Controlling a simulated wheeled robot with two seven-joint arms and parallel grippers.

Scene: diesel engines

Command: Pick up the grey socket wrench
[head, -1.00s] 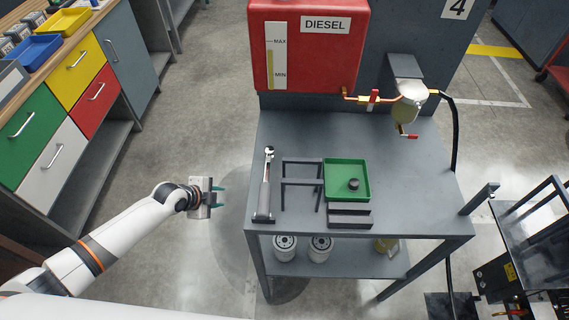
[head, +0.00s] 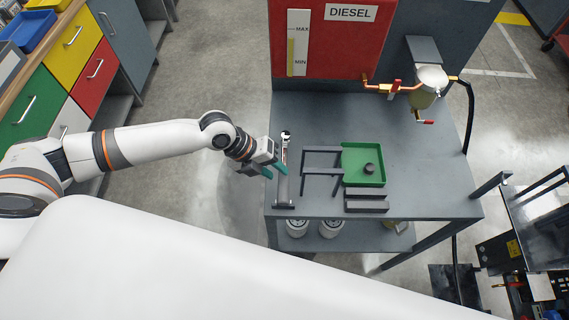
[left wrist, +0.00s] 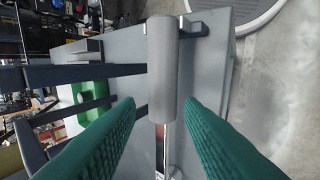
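The grey socket wrench (head: 284,168) lies lengthwise near the left edge of the grey bench, its shiny ratchet head toward the back. In the left wrist view its grey handle (left wrist: 163,70) shows between the two green fingers. My left gripper (head: 275,172) is at the bench's left edge, beside or over the handle. Its green fingers (left wrist: 155,125) are apart, one on each side of the handle, with gaps visible, so it is open. My right gripper is not in view.
A dark stand (head: 321,170) stands just right of the wrench. A green tray (head: 361,180) with a dark round part lies beyond it, with dark blocks (head: 366,200) in front. A red diesel tank (head: 330,35) rises behind. The bench top (head: 340,120) is clear at the back.

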